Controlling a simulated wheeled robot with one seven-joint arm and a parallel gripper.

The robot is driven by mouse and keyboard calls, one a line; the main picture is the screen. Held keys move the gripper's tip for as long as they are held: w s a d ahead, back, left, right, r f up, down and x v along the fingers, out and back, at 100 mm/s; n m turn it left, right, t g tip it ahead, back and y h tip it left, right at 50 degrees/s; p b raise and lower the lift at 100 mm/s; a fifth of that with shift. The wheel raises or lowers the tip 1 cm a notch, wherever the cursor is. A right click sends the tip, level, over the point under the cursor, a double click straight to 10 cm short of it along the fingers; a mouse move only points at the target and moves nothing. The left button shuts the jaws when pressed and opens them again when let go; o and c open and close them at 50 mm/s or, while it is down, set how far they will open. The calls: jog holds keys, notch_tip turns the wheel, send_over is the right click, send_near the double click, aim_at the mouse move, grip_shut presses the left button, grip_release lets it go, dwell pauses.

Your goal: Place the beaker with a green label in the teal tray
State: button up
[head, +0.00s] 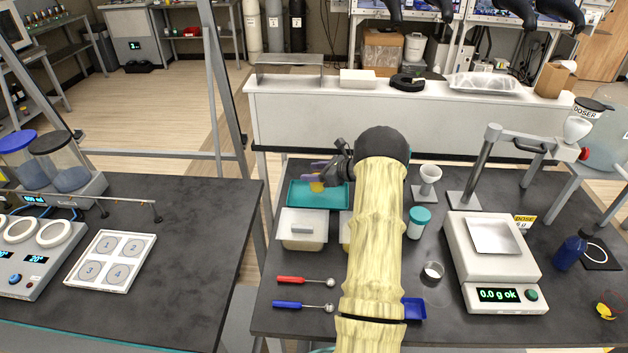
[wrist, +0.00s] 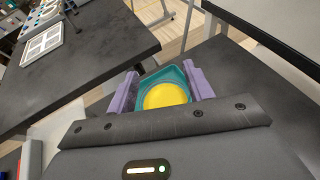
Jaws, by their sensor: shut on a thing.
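The teal tray (head: 300,197) lies at the back left of the dark middle table. It also shows in the wrist view (wrist: 172,73), behind and around the held thing. My gripper (head: 317,179) is over the tray, its purple fingers shut on a small round container with a yellow top or contents (wrist: 165,95), seen from above. This looks like a beaker; no green label shows, as its side is hidden. Whether its base touches the tray I cannot tell. My sleeved arm covers part of the table.
A lidded container (head: 303,229) stands just in front of the tray. A teal-capped jar (head: 418,222), a small glass vessel with white contents (head: 433,270) and a balance (head: 490,262) are to the right. Red and blue spoons (head: 304,281) lie in front. A white bench (head: 390,118) stands behind.

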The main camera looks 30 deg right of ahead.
jog(key=shift+f+p, duration=0.35)
jog(key=shift+f, duration=1.3)
jog(key=shift+f, duration=0.15)
jog(key=o, duration=1.1)
jog(key=shift+o, duration=0.2)
